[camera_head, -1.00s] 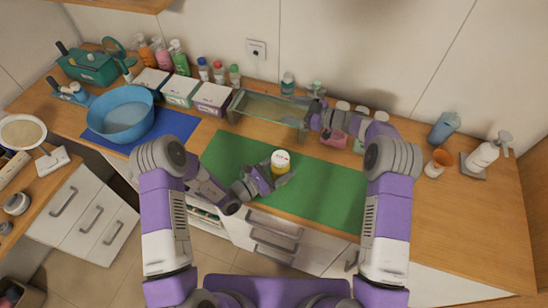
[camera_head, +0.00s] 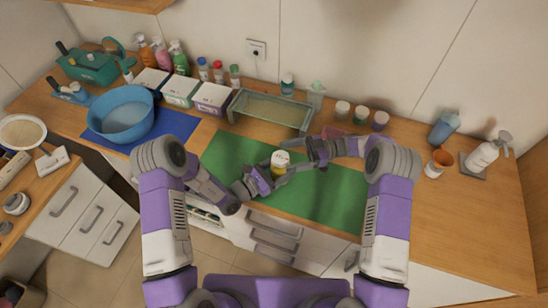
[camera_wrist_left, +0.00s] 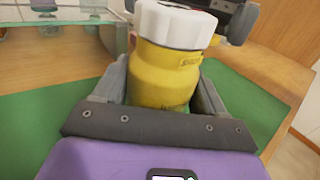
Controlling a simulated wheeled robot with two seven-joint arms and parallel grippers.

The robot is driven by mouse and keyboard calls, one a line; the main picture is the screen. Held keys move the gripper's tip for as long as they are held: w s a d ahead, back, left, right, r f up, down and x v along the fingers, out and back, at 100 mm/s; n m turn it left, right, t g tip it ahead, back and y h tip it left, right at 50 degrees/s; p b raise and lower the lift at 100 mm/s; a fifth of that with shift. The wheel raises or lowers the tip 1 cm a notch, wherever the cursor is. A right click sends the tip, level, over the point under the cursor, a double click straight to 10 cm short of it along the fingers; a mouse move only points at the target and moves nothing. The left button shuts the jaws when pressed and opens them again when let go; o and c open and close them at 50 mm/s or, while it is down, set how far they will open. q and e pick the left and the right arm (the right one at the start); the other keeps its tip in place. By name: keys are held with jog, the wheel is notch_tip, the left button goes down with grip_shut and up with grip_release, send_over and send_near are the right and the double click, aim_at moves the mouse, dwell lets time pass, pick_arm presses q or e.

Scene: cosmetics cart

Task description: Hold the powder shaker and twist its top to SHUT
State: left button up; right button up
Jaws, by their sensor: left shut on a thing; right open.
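The powder shaker (camera_head: 279,169) has a yellow body and a white top, and stands upright over the green mat (camera_head: 325,193). My left gripper (camera_head: 272,180) is shut on its yellow body. In the left wrist view the shaker's body (camera_wrist_left: 165,75) sits between the fingers, and its white top (camera_wrist_left: 175,24) rises above them. My right gripper (camera_head: 308,158) is open, just right of the shaker near the height of its top. A dark part of it shows behind the top in the left wrist view (camera_wrist_left: 238,20). The setting of the top is too small to read.
A glass-topped stand (camera_head: 270,111) is behind the shaker. Several small jars (camera_head: 361,115) stand at the back right. A blue basin (camera_head: 121,114) sits on a blue mat at the left.

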aim_at(274, 158)
jog(key=x, duration=0.5)
jog(key=shift+a, duration=0.4)
jog(key=c, duration=1)
